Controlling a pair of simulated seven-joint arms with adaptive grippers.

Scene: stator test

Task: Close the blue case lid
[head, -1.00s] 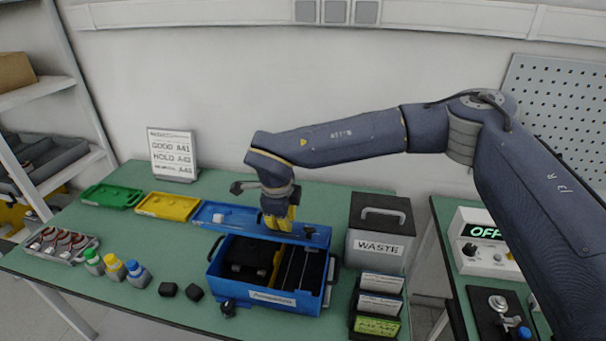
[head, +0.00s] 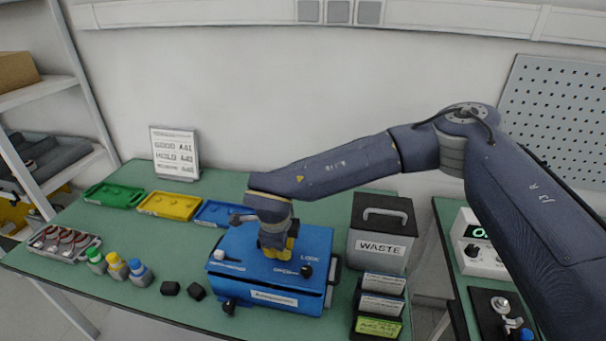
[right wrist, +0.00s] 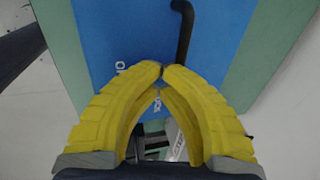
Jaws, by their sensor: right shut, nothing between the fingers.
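The blue case (head: 265,298) stands at the front middle of the green table. Its blue lid (head: 232,252) lies over the top and hides the inside. A dark line shows under its front edge at the right, and I cannot tell whether it is fully seated. My right gripper (head: 276,254) is shut and empty, pointing down at the lid's top, touching or just above it. In the right wrist view, the yellow fingertips (right wrist: 160,72) meet over the blue lid (right wrist: 120,40), beside a black bar (right wrist: 183,35). My left gripper is out of view.
A grey WASTE bin (head: 380,235) and stacked label boxes (head: 379,305) stand close on the right. Green (head: 114,195), yellow (head: 168,205) and blue (head: 215,213) trays lie behind. Capped bottles (head: 117,267) and small black blocks (head: 183,289) sit on the left.

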